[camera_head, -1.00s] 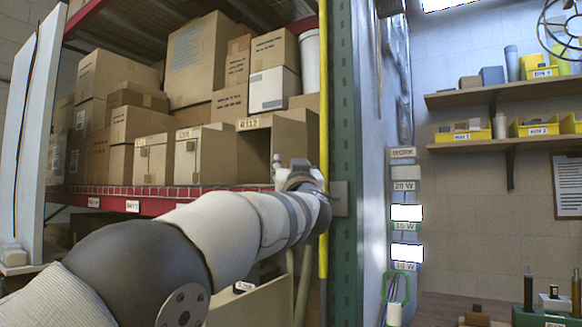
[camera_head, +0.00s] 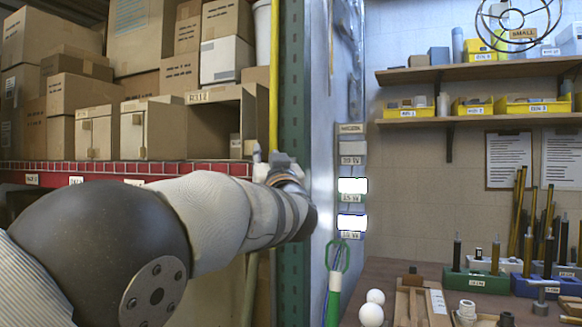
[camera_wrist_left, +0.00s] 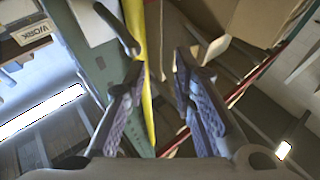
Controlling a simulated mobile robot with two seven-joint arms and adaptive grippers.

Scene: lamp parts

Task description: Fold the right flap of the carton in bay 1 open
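Several small cartons stand along the front of the red-edged rack shelf in the head view. The rightmost, a tan carton (camera_head: 216,95) with a label on its top edge, shows a dark open front; a small box is inside. Two cartons (camera_head: 97,133) (camera_head: 163,130) stand left of it. I cannot read which shelf tag marks bay 1. My left gripper (camera_head: 272,160) is at the carton's lower right, by the yellow post. In the left wrist view its fingers (camera_wrist_left: 160,95) are apart, with cardboard panels (camera_wrist_left: 255,20) beyond. Any contact is unclear. My right gripper is out of view.
The yellow post (camera_head: 274,70) and green rack upright (camera_head: 291,90) stand right beside my left gripper. Larger boxes (camera_head: 140,35) are stacked behind the cartons. A workbench (camera_head: 400,268) with lamp parts is at the right, below shelves with yellow bins (camera_head: 410,107).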

